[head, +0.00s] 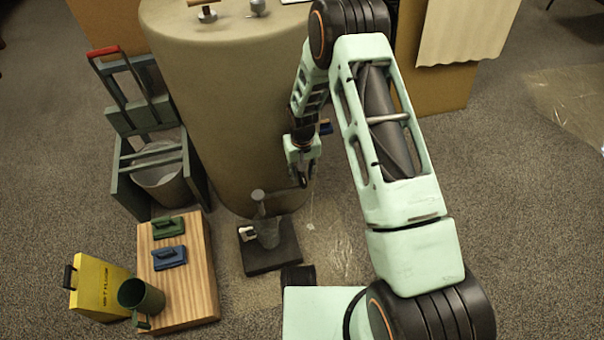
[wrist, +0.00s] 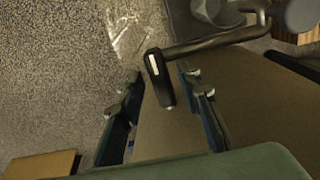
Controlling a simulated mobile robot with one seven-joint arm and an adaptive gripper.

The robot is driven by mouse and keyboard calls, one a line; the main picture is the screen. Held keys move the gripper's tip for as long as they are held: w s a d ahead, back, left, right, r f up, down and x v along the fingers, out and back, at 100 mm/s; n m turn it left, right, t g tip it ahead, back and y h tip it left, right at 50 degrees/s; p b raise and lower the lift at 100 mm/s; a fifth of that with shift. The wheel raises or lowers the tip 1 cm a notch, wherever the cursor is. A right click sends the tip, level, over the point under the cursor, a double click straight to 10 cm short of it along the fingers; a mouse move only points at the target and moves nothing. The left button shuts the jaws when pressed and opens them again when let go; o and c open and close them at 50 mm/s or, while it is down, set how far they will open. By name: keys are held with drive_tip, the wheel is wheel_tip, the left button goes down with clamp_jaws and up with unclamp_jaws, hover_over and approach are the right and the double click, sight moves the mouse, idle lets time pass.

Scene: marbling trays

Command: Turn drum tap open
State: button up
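The drum (head: 225,110) is a large tan cylinder with the tap (head: 259,196) low on its front. The tap's lever reaches right toward my gripper (head: 303,172). In the wrist view a dark lever (wrist: 205,44) runs from the upper right and ends in a black grip (wrist: 161,82) with a white mark. My gripper (wrist: 160,76) is open, with one finger on each side of the black grip and visible gaps between. In the head view, the gripper partly hides the lever's far end.
A grey vessel (head: 268,238) stands on a dark mat (head: 283,262) below the tap.

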sight(302, 175)
drive_tip(key=shift+r, duration=0.1)
wheel_tip(302, 175, up, 12)
idle(0.5)
idle(0.5)
